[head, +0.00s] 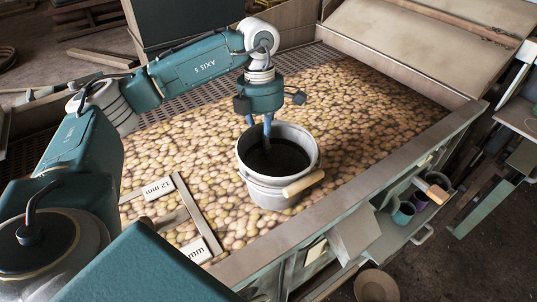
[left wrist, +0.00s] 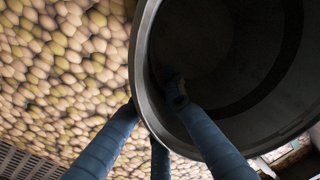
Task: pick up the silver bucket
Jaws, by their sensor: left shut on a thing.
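The silver bucket (head: 272,196) stands upright among potatoes in the wide bin, its inside dark and its wooden handle grip hanging at the front right. My left gripper (head: 258,136) comes down from above onto the bucket's back left rim and is shut on the wall there. In the left wrist view, one blue finger reaches inside the bucket (left wrist: 141,75) and the other fingers (left wrist: 150,115) are outside, against the potatoes. The bucket's underside is hidden, so I cannot tell whether it touches the potatoes. My right gripper is not in view.
Potatoes (head: 385,110) fill the bin around the bucket. A metal bin edge (head: 330,205) runs along the front right. A frame with a "12 mm" label (head: 158,188) lies at the left. Small pots (head: 403,213) stand on a shelf beyond the edge.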

